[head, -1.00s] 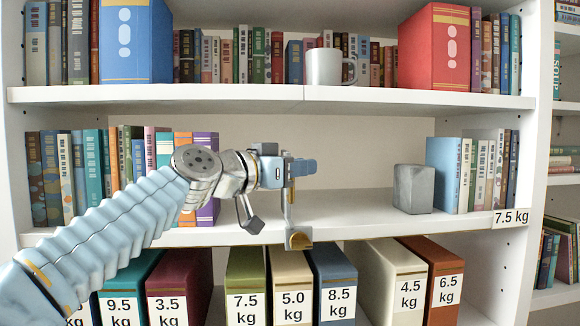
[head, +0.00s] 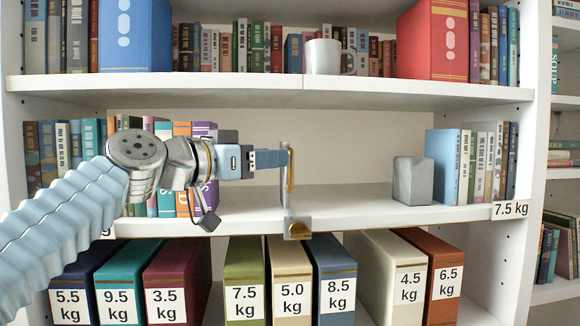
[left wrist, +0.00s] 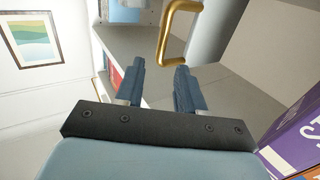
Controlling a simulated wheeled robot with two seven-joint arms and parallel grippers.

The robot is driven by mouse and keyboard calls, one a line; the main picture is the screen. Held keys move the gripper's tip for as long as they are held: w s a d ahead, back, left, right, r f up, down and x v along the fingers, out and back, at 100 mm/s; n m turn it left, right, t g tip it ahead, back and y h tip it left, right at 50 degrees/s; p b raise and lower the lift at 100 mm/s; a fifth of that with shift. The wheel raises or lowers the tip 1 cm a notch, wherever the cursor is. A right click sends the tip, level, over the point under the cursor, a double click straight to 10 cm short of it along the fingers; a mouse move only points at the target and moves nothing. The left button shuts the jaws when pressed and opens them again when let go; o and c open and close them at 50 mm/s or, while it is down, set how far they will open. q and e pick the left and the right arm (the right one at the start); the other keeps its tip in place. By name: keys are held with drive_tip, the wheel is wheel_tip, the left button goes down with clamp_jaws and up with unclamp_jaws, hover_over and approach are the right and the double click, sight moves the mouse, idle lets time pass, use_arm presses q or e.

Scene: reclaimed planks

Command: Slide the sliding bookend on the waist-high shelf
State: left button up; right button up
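The sliding bookend is an upright grey metal plate (head: 284,190) with a gold handle (head: 291,170). Its foot, with a gold front piece, sits at the front edge of the waist-high shelf (head: 350,211). My left gripper (head: 284,158) reaches in from the left, its fingers level with the plate's upper part. In the left wrist view, my left gripper's two fingers (left wrist: 158,78) are apart with nothing between them. The gold handle (left wrist: 166,38) and grey plate (left wrist: 210,30) show beyond the fingertips, apart from them. My right gripper is not in view.
A grey block (head: 412,181) stands right of the bookend, beside a blue book (head: 443,170) and several others. More books (head: 75,145) stand at the left, partly behind my arm. The shelf between bookend and block is clear. Weight-labelled binders (head: 290,280) stand below.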

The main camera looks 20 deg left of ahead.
use_arm(q)
drive_tip(key=v, duration=0.6)
drive_tip(key=shift+s+b, duration=0.2)
drive_tip(key=shift+b, duration=0.2)
drive_tip(key=shift+a, duration=0.1)
